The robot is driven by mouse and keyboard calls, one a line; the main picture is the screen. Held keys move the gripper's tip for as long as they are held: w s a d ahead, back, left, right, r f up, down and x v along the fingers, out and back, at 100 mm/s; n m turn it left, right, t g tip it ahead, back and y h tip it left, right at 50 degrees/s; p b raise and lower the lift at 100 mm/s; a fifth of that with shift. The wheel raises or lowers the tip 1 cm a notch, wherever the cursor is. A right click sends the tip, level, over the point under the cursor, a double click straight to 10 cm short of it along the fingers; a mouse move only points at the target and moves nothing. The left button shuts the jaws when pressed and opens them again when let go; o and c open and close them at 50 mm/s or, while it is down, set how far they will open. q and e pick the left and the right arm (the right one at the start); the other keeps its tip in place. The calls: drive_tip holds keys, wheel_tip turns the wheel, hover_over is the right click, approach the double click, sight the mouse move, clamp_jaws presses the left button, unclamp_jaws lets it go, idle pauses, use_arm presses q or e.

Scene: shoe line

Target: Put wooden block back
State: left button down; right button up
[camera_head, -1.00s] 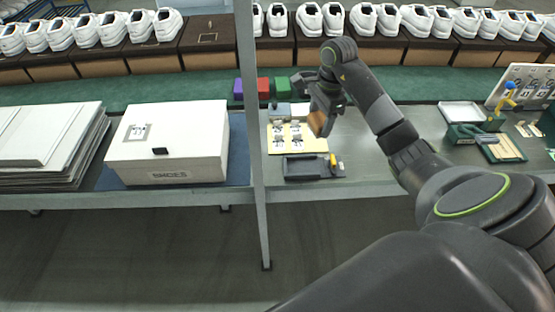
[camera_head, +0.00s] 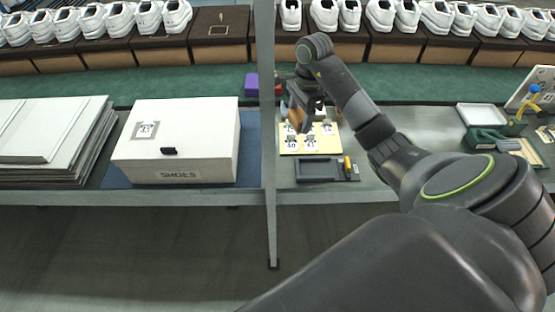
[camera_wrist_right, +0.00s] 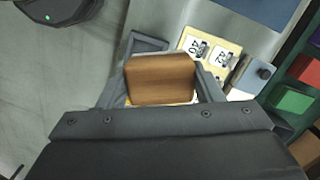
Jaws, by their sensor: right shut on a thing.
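My right gripper (camera_head: 297,122) is shut on the wooden block, above the bench by the yellow board. In the right wrist view the brown wooden block (camera_wrist_right: 161,78) sits between the two fingers of the right gripper (camera_wrist_right: 160,85). In the head view the block (camera_head: 295,116) is mostly hidden by the gripper and shows only as a small brown patch. The yellow board (camera_head: 322,147) with numbered tags lies below; it also shows in the right wrist view (camera_wrist_right: 228,47). My left gripper is not in view.
A dark grey tray (camera_head: 320,170) lies in front of the yellow board. A metal post (camera_head: 270,210) stands left of it. A white shoe box (camera_head: 190,145) is further left. A purple block (camera_head: 251,85) stands behind the post. Green fixtures (camera_head: 490,138) are at the right.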

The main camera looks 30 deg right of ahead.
drive_tip(key=a+f+b, duration=0.1)
drive_tip(key=f+b, duration=0.3)
drive_tip(key=f, duration=0.1)
drive_tip(key=a+f+b, duration=0.2)
drive_tip(key=f+b, duration=0.1)
drive_tip(key=f, duration=0.2)
drive_tip(key=a+f+b, duration=0.2)
drive_tip(key=f+b, duration=0.2)
drive_tip(key=f, duration=0.1)
drive_tip(key=shift+w+a+f+b, duration=0.15)
drive_tip(key=shift+a+f+b, duration=0.05)
drive_tip(key=shift+b, duration=0.15)
wheel_tip(320, 180, down, 2)
drive_tip(key=shift+f+b, duration=0.2)
drive_tip(key=shift+b, duration=0.45)
drive_tip(key=shift+f, duration=0.15)
